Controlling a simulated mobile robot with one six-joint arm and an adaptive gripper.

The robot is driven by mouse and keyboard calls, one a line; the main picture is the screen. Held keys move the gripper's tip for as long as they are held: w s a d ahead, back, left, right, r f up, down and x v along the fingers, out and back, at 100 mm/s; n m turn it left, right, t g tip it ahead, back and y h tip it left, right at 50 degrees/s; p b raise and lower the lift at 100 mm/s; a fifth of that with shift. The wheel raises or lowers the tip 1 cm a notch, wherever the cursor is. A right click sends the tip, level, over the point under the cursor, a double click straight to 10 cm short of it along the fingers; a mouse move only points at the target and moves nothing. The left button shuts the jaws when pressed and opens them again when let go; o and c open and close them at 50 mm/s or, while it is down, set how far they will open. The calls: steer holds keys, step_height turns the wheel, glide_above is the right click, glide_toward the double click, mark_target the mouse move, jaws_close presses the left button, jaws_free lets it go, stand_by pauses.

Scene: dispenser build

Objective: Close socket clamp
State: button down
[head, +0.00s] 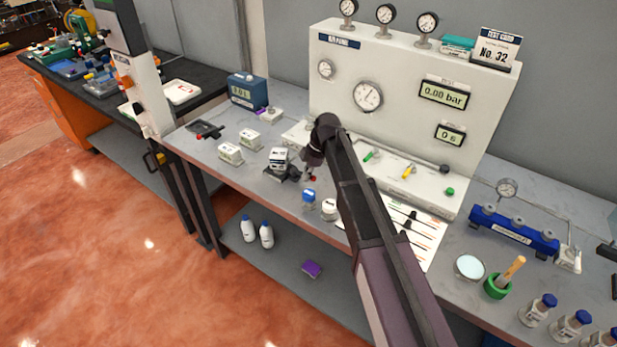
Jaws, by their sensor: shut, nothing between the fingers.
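A dark socket fixture (289,175) sits near the front edge of the bench, with a small white labelled block (278,157) standing in or on it. I take this fixture to be the one with the socket clamp; the clamp's position is too small to make out. My gripper (308,174) points down just right of the fixture, shut and empty. A small red spot (313,179) shows beside its tips. I cannot tell whether the tips touch the fixture. My arm hides part of the bench behind it.
Two white blocks (231,153) stand left of the fixture. A blue-capped piece (309,196) and a white round piece (329,208) stand close in front on the right. The tall gauge panel (400,75) blocks the back. Some bare bench lies between these pieces.

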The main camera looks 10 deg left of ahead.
stand_by(0.3)
steer(key=shift+s+a+r, duration=0.1)
steer(key=shift+s+a, duration=0.05)
steer(key=shift+s, duration=0.3)
steer(key=s, duration=0.2)
steer(key=a+p, duration=0.1)
steer(key=shift+s+r, duration=0.35)
steer(key=shift+s, duration=0.05)
steer(key=shift+w+a+r+p, duration=0.1)
steer(key=shift+r+p, duration=0.35)
steer(key=shift+r, duration=0.15)
steer(key=shift+w+r+p, duration=0.45)
steer(key=shift+r+p, duration=0.1)
steer(key=shift+p, duration=0.15)
steer(key=w+p+v, duration=0.1)
steer(key=p+v, duration=0.5)
steer(key=v, duration=0.1)
steer(key=shift+a+r+p, duration=0.2)
steer(key=shift+a+p, duration=0.1)
steer(key=shift+p, duration=0.1)
